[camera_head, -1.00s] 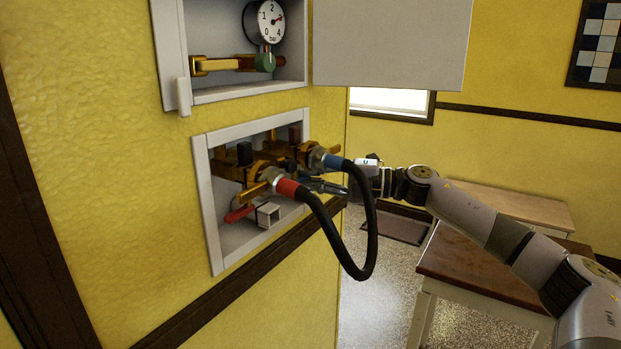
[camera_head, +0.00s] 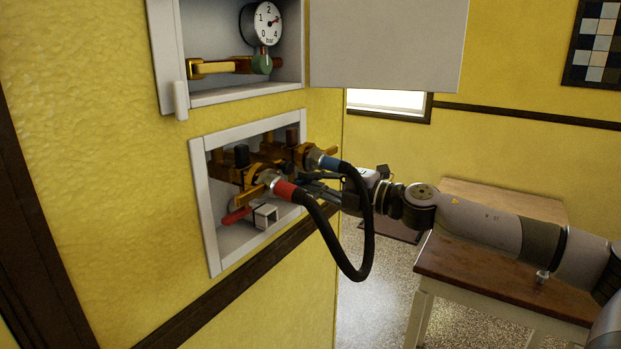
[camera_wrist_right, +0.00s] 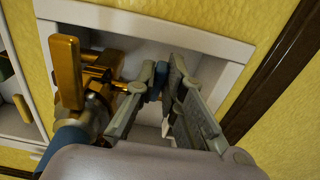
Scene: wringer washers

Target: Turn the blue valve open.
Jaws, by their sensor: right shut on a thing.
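The blue valve handle (camera_wrist_right: 157,83) shows in the right wrist view as a small dark-blue piece between the fingertips of my right gripper (camera_wrist_right: 162,82). The fingers are shut on it, inside the lower wall box. In the head view my right gripper (camera_head: 312,184) reaches into this box from the right, behind the black hose. The blue handle is hidden there by the brass fittings and hose. A red valve handle (camera_head: 236,215) sits low in the left of the box. My left gripper is not in view.
Brass taps (camera_head: 250,175) carry the black hose (camera_head: 358,262), which loops out close to my right wrist. The white box frame (camera_head: 208,240) surrounds them. Above is an open box with a pressure gauge (camera_head: 267,22). A wooden table (camera_head: 480,275) stands below my right arm.

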